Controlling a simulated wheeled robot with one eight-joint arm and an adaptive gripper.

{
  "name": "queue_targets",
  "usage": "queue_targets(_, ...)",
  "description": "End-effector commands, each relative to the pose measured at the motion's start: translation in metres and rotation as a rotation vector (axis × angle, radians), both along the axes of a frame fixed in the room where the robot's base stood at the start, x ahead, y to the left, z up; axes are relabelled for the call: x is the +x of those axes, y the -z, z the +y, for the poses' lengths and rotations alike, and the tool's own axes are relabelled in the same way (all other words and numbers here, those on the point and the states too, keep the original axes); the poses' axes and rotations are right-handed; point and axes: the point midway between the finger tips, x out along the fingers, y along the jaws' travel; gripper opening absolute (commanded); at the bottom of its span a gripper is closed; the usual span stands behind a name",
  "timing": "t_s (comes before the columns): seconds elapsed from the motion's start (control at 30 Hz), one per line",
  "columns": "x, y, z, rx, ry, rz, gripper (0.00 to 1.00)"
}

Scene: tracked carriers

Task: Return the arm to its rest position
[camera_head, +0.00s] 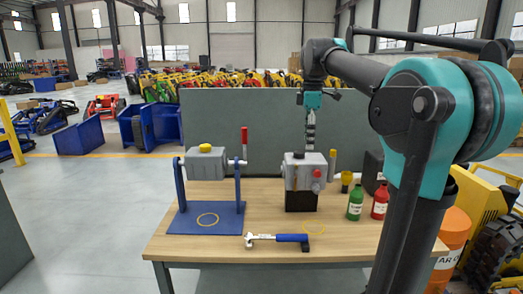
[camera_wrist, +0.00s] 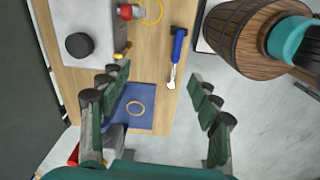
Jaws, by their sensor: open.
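My arm rises at the right of the head view and bends over towards the workbench (camera_head: 340,247). My gripper (camera_head: 310,128) hangs from its end, pointing down above the grey machine with a red knob (camera_head: 304,172). In the wrist view my gripper (camera_wrist: 156,85) has its green-padded fingers wide apart, with nothing between them.
A green bottle (camera_head: 355,203) and a red bottle (camera_head: 380,201) stand on the bench's right. A grey panel (camera_head: 240,115) rises behind the bench. An orange barrel (camera_head: 453,235) is at the right. A wooden barrel (camera_wrist: 232,40) shows in the wrist view.

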Motion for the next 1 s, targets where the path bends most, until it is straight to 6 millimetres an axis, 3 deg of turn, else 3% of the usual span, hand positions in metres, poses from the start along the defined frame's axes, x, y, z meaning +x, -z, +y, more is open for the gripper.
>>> queue_targets(0.27, -0.009, 0.051, -0.006, 0.012, 0.188, -0.045, 0.63)
queue_targets(0.47, -0.028, 0.112, -0.013, 0.036, 0.410, -0.094, 0.63)
queue_targets(0.67, -0.076, 0.208, -0.023, 0.096, 0.760, -0.169, 0.63)
queue_targets(0.8, -0.122, 0.273, -0.030, 0.156, 1.012, -0.216, 0.63)
queue_targets(1.0, -0.186, 0.340, -0.036, 0.242, 1.301, -0.260, 0.63)
